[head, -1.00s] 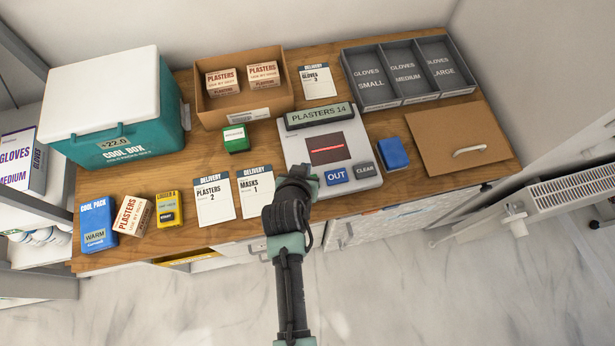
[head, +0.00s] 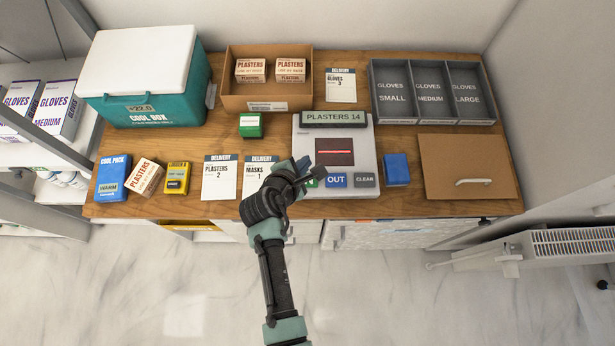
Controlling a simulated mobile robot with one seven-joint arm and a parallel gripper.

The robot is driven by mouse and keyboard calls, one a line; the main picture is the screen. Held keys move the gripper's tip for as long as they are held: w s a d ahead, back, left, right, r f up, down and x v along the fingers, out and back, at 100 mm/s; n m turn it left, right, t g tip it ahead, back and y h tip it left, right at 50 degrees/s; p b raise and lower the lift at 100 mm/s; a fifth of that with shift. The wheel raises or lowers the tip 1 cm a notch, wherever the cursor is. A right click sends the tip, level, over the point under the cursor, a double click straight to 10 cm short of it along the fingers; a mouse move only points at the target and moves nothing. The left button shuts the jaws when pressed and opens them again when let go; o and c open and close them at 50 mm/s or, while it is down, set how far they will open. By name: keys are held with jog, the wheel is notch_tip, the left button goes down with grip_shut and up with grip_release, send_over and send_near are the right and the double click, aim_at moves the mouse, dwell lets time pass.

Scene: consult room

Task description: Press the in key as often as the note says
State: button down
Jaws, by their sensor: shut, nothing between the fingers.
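Delivery notes read "PLASTERS 2" (head: 219,180), "MASKS 1" (head: 256,174) and "GLOVES 3" (head: 341,86).
An open carton of plasters (head: 267,104), a green box (head: 250,126) and a teal cool box (head: 160,110) stand left of the device. A blue block (head: 397,169), glove trays (head: 430,120) and a brown panel with a handle (head: 465,150) lie right. A radiator (head: 560,245) is at far right.

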jog(key=shift+r+n, duration=0.1)
jog(key=shift+n, duration=0.4)
notch_tip(320, 180, down, 8)
jog(key=b, duration=0.7)
jog(key=shift+r+b, duration=0.1)
jog(key=shift+b, duration=0.25)
jog(key=shift+f+b, duration=0.3)
jog(key=shift+f, duration=0.25)
jog(key=shift+f, duration=0.1)
dwell(0.9)
jog(key=shift+f, duration=0.3)
jog(key=shift+f+b, duration=0.55)
jog(key=shift+f, duration=0.05)
dwell(0.6)
jog(key=shift+r, duration=0.1)
jog(key=shift+r+p, duration=0.9)
jog(key=shift+p, duration=0.15)
